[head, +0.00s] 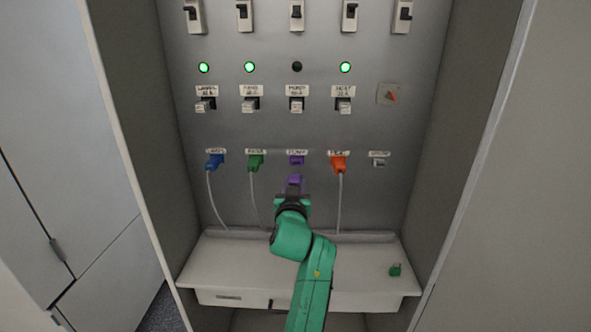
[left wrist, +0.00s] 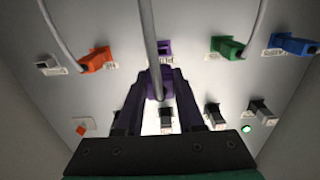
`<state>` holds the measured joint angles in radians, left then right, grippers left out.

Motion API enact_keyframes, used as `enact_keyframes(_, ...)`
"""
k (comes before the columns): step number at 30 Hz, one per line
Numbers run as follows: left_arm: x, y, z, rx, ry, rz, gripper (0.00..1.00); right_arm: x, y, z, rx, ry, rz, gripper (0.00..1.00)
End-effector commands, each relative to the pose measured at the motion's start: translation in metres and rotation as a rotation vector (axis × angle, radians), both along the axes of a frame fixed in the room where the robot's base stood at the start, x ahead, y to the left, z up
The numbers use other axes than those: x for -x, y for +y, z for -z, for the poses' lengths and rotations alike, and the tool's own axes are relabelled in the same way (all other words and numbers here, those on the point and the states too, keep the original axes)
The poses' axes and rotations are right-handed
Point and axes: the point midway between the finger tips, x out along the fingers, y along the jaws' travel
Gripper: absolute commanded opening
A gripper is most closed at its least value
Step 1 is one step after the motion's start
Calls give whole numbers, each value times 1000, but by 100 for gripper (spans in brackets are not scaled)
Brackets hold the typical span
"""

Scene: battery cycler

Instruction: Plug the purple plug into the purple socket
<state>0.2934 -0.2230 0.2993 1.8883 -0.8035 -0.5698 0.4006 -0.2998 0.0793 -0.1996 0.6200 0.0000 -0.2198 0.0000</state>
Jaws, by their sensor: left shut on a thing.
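The purple socket (head: 296,160) is in the middle of the socket row on the grey panel, under a white label. The purple plug (head: 294,180) is just below it in the head view, in the fingers of my left gripper (head: 293,189). In the left wrist view the purple plug (left wrist: 155,86) is between the two dark fingers of my left gripper (left wrist: 160,90), with a grey cable running from it past the camera. The purple socket (left wrist: 165,47) shows beyond it, empty. The plug appears apart from the socket; the depth of the gap is unclear. My right gripper is not in view.
A blue plug (head: 214,162), a green plug (head: 255,162) and an orange plug (head: 338,164) sit in neighbouring sockets, cables hanging. A grey socket (head: 379,162) is at the right. A shelf (head: 228,267) below holds a small green object (head: 395,270). Side walls flank the panel.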

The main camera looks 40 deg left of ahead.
Motion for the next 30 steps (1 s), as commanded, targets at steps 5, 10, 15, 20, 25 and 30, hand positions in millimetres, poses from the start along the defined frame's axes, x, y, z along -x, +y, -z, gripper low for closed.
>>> enact_keyframes(5, -14, 11, 2, -3, -3, 0, 6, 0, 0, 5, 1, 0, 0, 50)
enact_keyframes(10, -31, 23, 2, -3, -3, 1, 6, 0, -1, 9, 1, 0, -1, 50)
enact_keyframes(15, -42, 32, 2, -2, -2, 0, 6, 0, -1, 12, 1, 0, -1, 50)
enact_keyframes(20, -45, 35, 1, -1, -3, 0, 6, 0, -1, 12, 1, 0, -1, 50)
enact_keyframes(25, -45, 35, 1, -1, -3, 0, 6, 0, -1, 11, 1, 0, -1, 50)
enact_keyframes(30, -45, 35, 1, -1, -3, 0, 6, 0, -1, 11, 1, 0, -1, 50)
